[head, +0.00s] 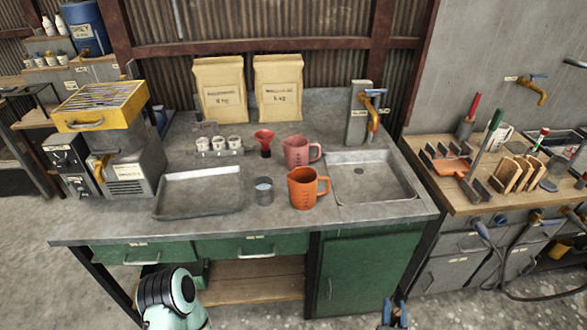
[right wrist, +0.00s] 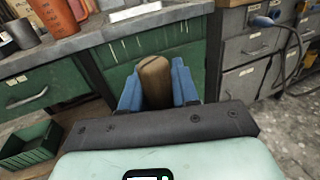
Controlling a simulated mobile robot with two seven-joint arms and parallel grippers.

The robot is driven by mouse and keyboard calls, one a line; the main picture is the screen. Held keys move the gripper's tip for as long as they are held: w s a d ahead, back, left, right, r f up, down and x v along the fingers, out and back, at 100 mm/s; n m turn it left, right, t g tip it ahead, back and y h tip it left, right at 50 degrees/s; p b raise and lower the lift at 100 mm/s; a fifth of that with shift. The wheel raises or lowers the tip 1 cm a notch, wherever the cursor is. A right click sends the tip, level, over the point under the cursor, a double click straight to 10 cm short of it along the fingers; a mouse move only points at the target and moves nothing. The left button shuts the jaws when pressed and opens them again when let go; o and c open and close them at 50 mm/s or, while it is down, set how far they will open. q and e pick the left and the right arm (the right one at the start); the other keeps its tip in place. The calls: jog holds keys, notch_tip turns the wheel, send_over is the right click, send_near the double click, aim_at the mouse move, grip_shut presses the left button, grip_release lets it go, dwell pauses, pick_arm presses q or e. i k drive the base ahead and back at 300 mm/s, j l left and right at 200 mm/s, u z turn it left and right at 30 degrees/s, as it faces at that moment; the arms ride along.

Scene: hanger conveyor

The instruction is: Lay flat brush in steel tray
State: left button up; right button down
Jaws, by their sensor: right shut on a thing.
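The steel tray (head: 200,190) lies on the left part of the grey worktop and looks empty. My right gripper (head: 396,314) shows at the bottom edge of the head view, in front of the green cabinet and well away from the tray. In the right wrist view its blue fingers are shut on a wooden handle (right wrist: 156,82), which looks like the flat brush's. The brush's bristles are hidden. My left gripper is not in view; only part of my left arm shows at the lower left.
An orange jug (head: 305,188), a pink jug (head: 298,151), a metal cup (head: 264,190) and a red funnel (head: 264,140) stand between the tray and the sink (head: 370,182). Small white cups stand behind the tray. A yellow drawer unit (head: 100,105) is at its left.

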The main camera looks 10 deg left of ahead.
aim_at(203, 188)
jog(key=u, duration=0.95)
